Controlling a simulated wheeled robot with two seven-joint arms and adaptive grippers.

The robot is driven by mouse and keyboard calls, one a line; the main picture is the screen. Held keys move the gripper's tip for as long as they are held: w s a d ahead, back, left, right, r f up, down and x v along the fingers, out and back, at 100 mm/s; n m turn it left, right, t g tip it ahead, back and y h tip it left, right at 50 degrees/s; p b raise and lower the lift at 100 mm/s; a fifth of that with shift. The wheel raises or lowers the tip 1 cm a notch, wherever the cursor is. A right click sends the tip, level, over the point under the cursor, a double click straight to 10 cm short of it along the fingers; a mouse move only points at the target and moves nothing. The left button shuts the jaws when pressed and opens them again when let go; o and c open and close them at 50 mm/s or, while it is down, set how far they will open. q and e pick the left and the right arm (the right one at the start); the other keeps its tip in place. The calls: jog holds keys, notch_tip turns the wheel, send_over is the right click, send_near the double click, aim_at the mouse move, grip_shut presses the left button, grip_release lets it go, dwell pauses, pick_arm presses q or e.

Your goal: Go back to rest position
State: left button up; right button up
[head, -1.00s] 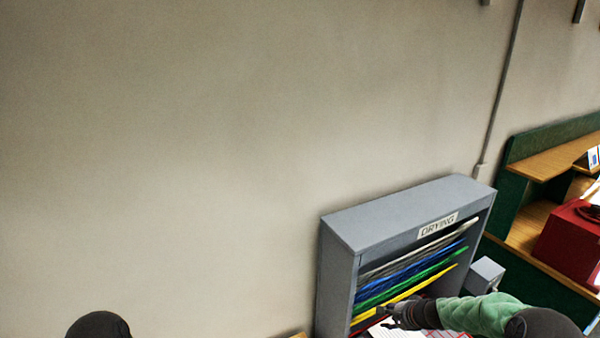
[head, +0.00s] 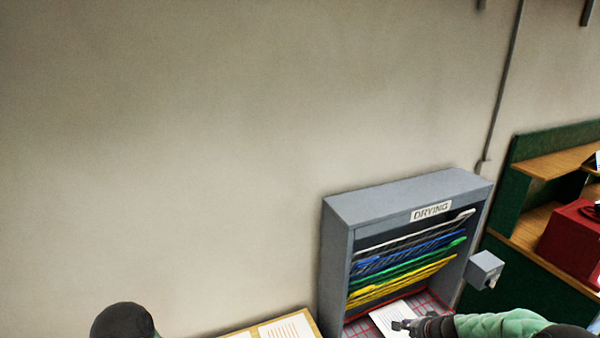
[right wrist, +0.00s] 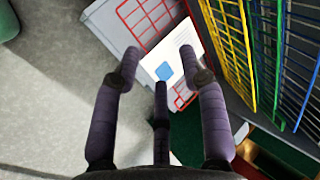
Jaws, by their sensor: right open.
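My right gripper (head: 402,326) is in front of the lower part of the grey drying rack (head: 337,262) in the head view. In the right wrist view its fingers (right wrist: 163,82) are spread apart with nothing between them. A white sheet with a blue patch (right wrist: 184,48) lies beyond the fingers on the rack's red wire shelf (right wrist: 143,17). The same sheet shows in the head view (head: 383,318), partly hidden by the gripper. Only a dark rounded part of my left arm shows at the bottom left; the left gripper is out of frame.
Yellow, green, blue and white wire shelves (head: 400,285) are tilted up above the red one. A small grey box (head: 486,265) is at the rack's right side. A wooden table with printed sheets (head: 287,328) is left of the rack. Green shelving with a red box (head: 572,240) stands at right.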

jog(key=s+a+f+n+g+b, duration=0.2)
jog(key=s+a+f+b, duration=0.35)
jog(key=f, duration=0.55)
jog(key=s+a+f+n+g+b, duration=0.2)
jog(key=s+a+f+b, duration=0.35)
jog(key=f, duration=0.55)
jog(key=s+a+f+n+b, duration=0.2)
jog(key=s+a+f+b, duration=0.1)
jog(key=s, duration=0.4)
jog(key=s+a+f+n+g+b, duration=0.1)
jog(key=s+a+f+n+b, duration=0.1)
jog(key=s+a+f, duration=0.3)
jog(key=s+a+f+n+g+y+b, duration=0.1)
jog(key=s+a+f+n+b, duration=0.1)
jog(key=s+a+f+b, duration=0.2)
jog(key=s+f, duration=0.2)
jog(key=s, duration=0.2)
jog(key=shift+s+a+f+n, duration=0.2)
jog(key=shift+s+f+n, duration=0.1)
jog(key=shift+n, duration=0.1)
